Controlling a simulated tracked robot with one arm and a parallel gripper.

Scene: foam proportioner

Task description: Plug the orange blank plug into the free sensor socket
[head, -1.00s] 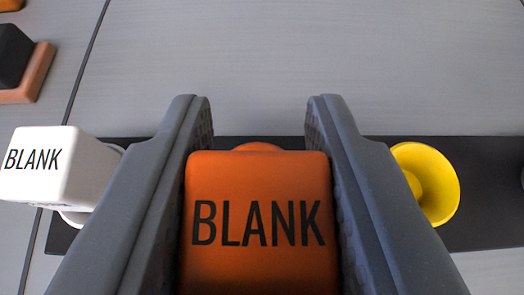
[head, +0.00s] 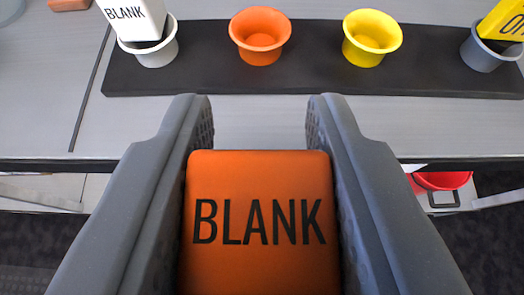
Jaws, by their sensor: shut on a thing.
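My gripper (head: 259,120) is shut on the orange blank plug (head: 259,265), which has BLANK printed on its face. The plug is between the two grey fingers, in the lower middle of the head view. An orange socket (head: 261,58) stands empty on the black strip, farther up the picture and apart from the plug. A yellow socket (head: 371,58), also empty, stands to its right. The plug's lower end is hidden.
A white BLANK plug (head: 134,18) sits tilted in a grey-white socket (head: 155,55) at left. A yellow labelled plug (head: 505,20) is in a grey socket (head: 488,53) at right. The black strip (head: 200,83) lies near the table's edge. A red thing (head: 441,180) is below.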

